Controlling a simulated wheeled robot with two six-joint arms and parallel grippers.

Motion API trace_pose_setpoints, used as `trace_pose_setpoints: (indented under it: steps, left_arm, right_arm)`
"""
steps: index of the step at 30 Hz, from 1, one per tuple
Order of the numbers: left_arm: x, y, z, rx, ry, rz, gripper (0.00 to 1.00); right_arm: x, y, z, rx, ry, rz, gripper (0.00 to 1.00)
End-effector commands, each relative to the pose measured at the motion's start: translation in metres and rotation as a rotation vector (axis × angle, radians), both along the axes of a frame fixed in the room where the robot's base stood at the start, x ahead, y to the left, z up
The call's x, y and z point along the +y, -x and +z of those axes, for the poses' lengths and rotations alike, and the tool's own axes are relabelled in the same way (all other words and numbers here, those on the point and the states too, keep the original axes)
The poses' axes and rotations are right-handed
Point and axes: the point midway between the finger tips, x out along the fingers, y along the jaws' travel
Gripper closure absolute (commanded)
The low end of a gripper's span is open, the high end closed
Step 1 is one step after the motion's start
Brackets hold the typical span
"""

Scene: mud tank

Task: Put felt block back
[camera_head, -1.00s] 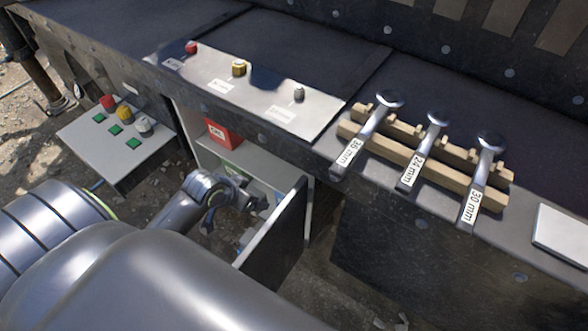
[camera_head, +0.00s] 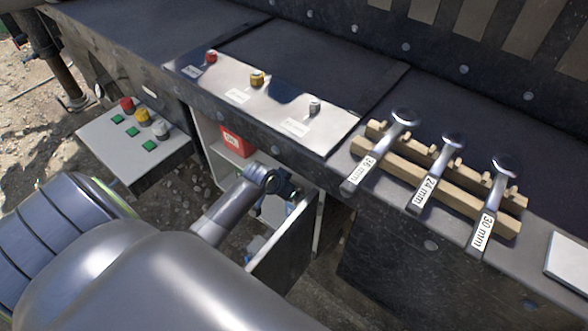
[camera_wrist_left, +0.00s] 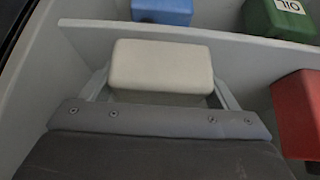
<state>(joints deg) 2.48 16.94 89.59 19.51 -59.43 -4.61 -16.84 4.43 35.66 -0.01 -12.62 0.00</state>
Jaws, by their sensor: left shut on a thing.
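The felt block (camera_wrist_left: 162,66) is a pale cream block held between the fingers of my left gripper (camera_wrist_left: 162,90) in the left wrist view. The fingers show at both its sides. In the head view my left gripper (camera_head: 284,188) is at the open white cabinet (camera_head: 211,143) under the bench, close to the inner side of its dark door (camera_head: 285,250). The block cannot be made out there. In the wrist view the block is near a pale shelf edge (camera_wrist_left: 225,42); whether they touch is unclear. My right gripper is not seen.
A red box (camera_head: 232,143) sits in the cabinet; the wrist view also shows a blue box (camera_wrist_left: 162,11) and a green OIL box (camera_wrist_left: 280,18). Several wrenches lie on a wooden rack (camera_head: 435,180) on the bench. A button panel (camera_head: 135,145) stands at left.

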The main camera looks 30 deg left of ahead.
Motion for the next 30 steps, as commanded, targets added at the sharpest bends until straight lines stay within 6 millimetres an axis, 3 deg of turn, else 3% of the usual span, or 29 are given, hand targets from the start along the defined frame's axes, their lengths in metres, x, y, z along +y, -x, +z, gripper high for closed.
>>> trace_pose_setpoints:
  steps: [3, 9, 23, 24, 27, 30]
  left_arm:
    - [-0.002, -0.015, -0.006, -0.001, 0.001, -0.001, 0.40]
    - [-0.003, -0.027, -0.019, -0.001, 0.001, -0.001, 0.40]
    - [-0.003, -0.028, -0.026, 0.000, -0.001, -0.001, 0.40]
    - [-0.003, -0.028, -0.025, -0.001, 0.000, -0.001, 0.15]
    - [-0.003, -0.028, -0.025, -0.001, 0.000, -0.001, 0.02]
    - [-0.003, -0.028, -0.025, -0.001, 0.000, -0.001, 0.00]
  right_arm:
    - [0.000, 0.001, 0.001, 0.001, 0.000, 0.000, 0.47]
    - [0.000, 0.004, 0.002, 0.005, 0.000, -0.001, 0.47]
    - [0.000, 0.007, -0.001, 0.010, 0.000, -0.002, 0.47]
    - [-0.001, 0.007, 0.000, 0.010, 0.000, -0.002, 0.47]
    - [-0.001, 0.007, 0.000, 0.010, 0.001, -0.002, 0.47]
    - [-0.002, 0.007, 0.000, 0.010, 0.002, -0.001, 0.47]
